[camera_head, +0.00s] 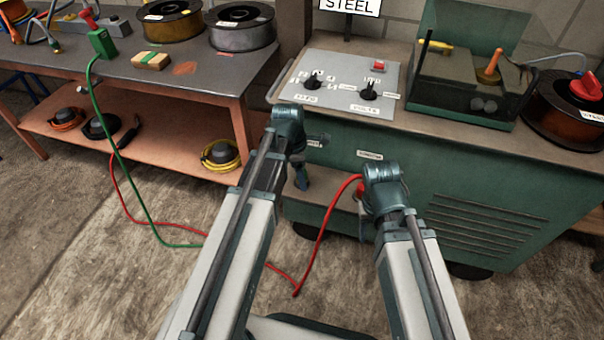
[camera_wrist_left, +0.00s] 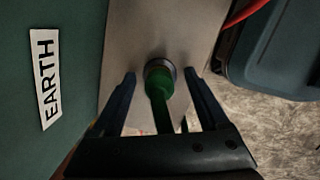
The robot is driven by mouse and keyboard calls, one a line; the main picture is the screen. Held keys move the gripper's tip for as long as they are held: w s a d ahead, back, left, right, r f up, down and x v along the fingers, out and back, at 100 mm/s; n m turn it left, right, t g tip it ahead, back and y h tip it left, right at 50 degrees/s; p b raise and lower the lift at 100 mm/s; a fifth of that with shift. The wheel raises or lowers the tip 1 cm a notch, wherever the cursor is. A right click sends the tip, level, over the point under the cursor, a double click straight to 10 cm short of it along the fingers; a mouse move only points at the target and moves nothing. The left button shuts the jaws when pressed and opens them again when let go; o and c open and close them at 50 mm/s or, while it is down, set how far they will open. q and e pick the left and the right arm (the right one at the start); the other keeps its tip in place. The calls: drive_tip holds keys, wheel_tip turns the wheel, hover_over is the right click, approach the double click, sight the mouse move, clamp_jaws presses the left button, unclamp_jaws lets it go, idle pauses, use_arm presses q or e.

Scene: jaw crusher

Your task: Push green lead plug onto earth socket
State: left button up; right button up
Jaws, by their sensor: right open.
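In the left wrist view the green plug (camera_wrist_left: 158,86) lies between the fingers of my left gripper (camera_wrist_left: 163,98). Its front end is against the round grey earth socket (camera_wrist_left: 167,64) on a metal plate, beside the EARTH label (camera_wrist_left: 46,77). How deep it sits cannot be told. The left fingers stand apart, with a gap on each side of the plug. In the head view the left gripper (camera_head: 301,178) is mostly hidden behind its wrist. My right gripper (camera_head: 364,226) is open below its wrist by the green cabinet. The green lead (camera_head: 140,196) trails from the workbench over the floor.
A red lead (camera_head: 322,226) rises from the floor towards my right wrist. The cabinet (camera_head: 470,205) carries a control panel (camera_head: 335,75). The workbench (camera_head: 150,75) on the left bears a green clamp (camera_head: 102,42) and cable reels. The floor at the left front is clear except for leads.

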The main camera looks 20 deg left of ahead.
use_arm(q)
wheel_tip(320, 180, up, 14)
drive_tip(key=a+p, duration=0.2)
drive_tip(key=p, duration=1.1)
drive_tip(key=shift+s+f+p, duration=0.15)
drive_tip(key=shift+s+p, duration=0.15)
drive_tip(key=shift+s, duration=0.05)
drive_tip(key=s+d+m+y, duration=0.2)
drive_tip(key=s+d+m, duration=0.45)
drive_tip(key=m, duration=0.65)
drive_tip(key=s+d+m+y, duration=0.1)
drive_tip(key=s+d+m, duration=0.6)
drive_tip(key=m, duration=0.6)
wheel_tip(320, 180, up, 15)
drive_tip(key=a+p, duration=0.1)
drive_tip(key=p, duration=1.4)
drive_tip(key=shift+g, duration=0.4)
